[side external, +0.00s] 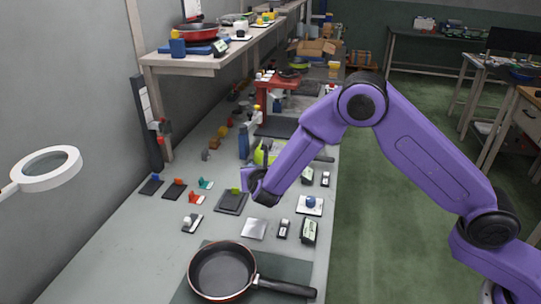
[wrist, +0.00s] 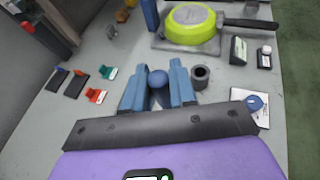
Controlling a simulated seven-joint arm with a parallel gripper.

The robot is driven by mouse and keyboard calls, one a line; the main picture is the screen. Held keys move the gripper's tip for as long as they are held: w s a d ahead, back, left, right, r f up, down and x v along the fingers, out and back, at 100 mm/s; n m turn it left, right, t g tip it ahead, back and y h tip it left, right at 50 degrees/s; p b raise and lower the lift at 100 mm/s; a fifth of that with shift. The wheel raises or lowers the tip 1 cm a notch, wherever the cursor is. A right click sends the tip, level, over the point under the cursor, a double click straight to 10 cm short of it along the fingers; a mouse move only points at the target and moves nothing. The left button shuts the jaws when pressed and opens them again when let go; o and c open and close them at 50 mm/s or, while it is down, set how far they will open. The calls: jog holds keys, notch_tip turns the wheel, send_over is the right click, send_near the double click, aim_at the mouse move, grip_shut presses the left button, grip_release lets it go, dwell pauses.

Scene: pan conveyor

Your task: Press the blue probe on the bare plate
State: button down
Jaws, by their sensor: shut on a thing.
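In the wrist view, a blue probe with a round ball top (wrist: 157,78) sits between the two blue fingers of my gripper (wrist: 158,88). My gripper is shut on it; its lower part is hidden. In the side external view, my gripper (side external: 254,184) is above the bench beyond the bare plate, and the probe cannot be made out there. The bare plate (side external: 254,229) is a plain silver square lying flat on the bench, with nothing on it. It is apart from my gripper and out of sight in the wrist view.
A black frying pan (side external: 222,270) lies in front of the plate. A dark pad with a green piece (side external: 232,203) is left of it. A white plate with a blue knob (side external: 310,205) and small meters (side external: 309,231) stand right. A green pan (wrist: 193,30) is beyond my gripper.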

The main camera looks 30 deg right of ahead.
jog(key=shift+s+a+f+n+t+y, duration=0.15)
jog(key=shift+s+a+f+n+y, duration=0.5)
jog(key=shift+f, duration=0.6)
jog(key=shift+s+a+f+n+t+y, duration=0.2)
jog(key=shift+s+a+f+n+y, duration=0.15)
jog(key=shift+s+a+f, duration=0.7)
jog(key=shift+s+a+f+n+t+y, duration=0.15)
jog(key=shift+s+a+f+n+y, duration=0.3)
jog(key=shift+f, duration=1)
jog(key=shift+s+d+f, duration=0.1)
jog(key=shift+s+f, duration=0.05)
jog(key=shift+f, duration=0.45)
notch_tip(320, 180, up, 7)
